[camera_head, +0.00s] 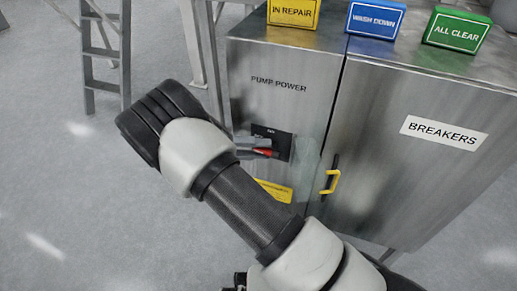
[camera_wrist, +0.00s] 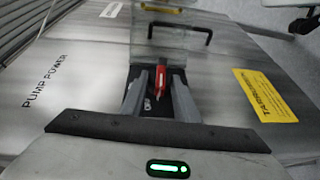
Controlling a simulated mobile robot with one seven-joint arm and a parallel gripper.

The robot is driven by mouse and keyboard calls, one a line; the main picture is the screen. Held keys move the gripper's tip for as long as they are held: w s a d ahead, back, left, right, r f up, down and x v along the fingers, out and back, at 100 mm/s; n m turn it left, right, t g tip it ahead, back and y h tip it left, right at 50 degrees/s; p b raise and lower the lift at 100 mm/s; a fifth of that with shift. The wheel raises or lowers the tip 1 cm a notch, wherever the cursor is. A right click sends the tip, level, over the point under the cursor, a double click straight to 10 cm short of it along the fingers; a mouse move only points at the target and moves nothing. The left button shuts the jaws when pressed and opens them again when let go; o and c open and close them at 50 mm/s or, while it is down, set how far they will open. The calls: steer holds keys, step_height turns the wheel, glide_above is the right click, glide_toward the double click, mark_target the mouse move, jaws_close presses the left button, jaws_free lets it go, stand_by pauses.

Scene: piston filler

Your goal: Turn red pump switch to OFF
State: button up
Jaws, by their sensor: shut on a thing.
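The red pump switch (camera_wrist: 158,79) is a small red lever on a black plate on the cabinet's grey front, under the words PUMP POWER. In the wrist view my gripper (camera_wrist: 160,76) has its two grey fingers on either side of the lever, shut on it. In the head view the red switch (camera_head: 265,152) shows partly at my gripper's fingertips (camera_head: 262,147).
A clear cover (camera_wrist: 165,40) stands beside the switch plate, swung away from it. A yellow label (camera_head: 275,191) is below. A yellow door handle (camera_head: 332,181) is to the right, on the BREAKERS door. Three coloured signs stand on the cabinet top. A ladder (camera_head: 105,50) is at left.

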steer(key=shift+f+h, duration=0.1)
steer(key=shift+h, duration=0.4)
steer(key=o, duration=1)
steer(key=shift+a, duration=0.2)
